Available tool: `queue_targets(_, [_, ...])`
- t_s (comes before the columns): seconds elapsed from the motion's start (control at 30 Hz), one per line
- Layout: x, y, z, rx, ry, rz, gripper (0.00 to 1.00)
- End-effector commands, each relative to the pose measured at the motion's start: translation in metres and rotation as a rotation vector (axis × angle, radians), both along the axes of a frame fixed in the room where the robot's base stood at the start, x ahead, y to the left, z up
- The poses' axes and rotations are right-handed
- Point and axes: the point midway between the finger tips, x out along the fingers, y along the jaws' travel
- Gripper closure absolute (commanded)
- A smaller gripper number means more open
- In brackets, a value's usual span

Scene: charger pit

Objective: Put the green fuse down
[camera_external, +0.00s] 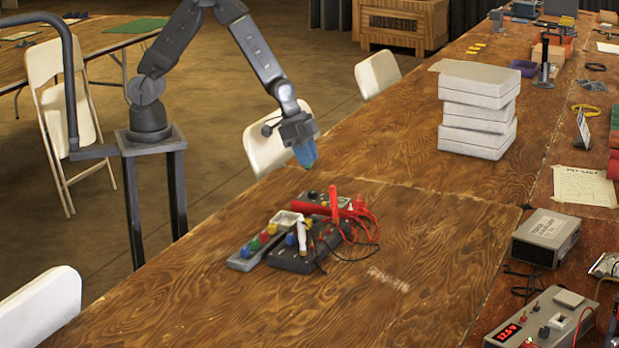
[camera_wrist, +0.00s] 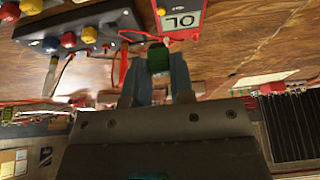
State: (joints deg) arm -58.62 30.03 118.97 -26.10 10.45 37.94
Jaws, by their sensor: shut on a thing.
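My gripper (camera_external: 305,157) hangs above the table, behind the device cluster, fingers pointing down. In the wrist view the fingers (camera_wrist: 158,75) are closed on the green fuse (camera_wrist: 158,58), a small dark green piece at their tips. It shows only as a greenish patch in the external view and seems clear of the table. Below it are a grey strip (camera_external: 241,262) with red, yellow, green and blue knob-like pieces, and a dark box (camera_external: 295,262) with coloured pieces and cables. Whether any slot there is empty is unclear.
A red meter reading OL (camera_wrist: 182,18) and red leads (camera_external: 362,222) lie close by. A stack of white boxes (camera_external: 478,112) stands farther back. A power supply (camera_external: 540,322) and a grey unit (camera_external: 545,238) are at right. The tabletop in front is bare.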

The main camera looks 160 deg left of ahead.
Motion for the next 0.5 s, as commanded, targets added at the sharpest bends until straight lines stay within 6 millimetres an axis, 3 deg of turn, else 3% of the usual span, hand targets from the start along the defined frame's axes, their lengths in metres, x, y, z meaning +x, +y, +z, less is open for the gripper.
queue_targets(0.3, [0.035,-0.059,-0.023,0.002,0.002,0.012,1.00])
queue_targets(0.5, [0.042,-0.074,-0.036,0.000,-0.006,0.021,1.00])
